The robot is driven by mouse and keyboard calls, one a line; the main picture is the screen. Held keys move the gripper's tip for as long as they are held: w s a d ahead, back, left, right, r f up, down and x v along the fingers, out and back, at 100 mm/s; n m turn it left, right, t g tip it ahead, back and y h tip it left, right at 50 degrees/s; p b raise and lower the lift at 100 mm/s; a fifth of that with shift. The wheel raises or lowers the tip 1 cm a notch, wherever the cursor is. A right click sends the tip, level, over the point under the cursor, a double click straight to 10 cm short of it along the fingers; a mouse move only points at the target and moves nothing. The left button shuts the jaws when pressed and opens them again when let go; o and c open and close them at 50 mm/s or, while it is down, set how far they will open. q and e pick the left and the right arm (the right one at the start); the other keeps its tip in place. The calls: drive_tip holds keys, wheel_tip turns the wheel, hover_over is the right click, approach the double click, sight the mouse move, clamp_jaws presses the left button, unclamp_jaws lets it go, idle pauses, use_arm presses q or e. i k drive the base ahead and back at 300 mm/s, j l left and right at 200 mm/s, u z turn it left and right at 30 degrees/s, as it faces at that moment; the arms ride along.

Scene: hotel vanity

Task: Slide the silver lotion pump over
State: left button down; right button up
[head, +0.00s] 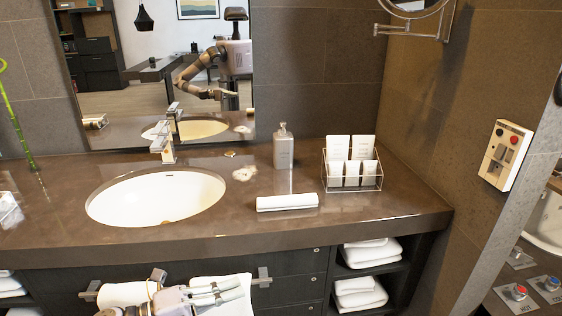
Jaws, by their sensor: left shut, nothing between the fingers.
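The silver lotion pump (283,151) stands upright on the brown stone counter (240,215), right of the sink and near the back wall. My left gripper (236,289) is at the bottom of the head view, in front of the cabinet and below the counter edge. Its pale fingers point right and are shut with nothing between them. It is well apart from the lotion pump. My right gripper is not in view.
A white rolled towel (287,202) lies in front of the pump. The oval sink (150,198) and faucet (163,147) are left. White towels hang below the counter.

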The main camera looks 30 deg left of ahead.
sight(283, 142)
drive_tip(key=i+j, duration=1.15)
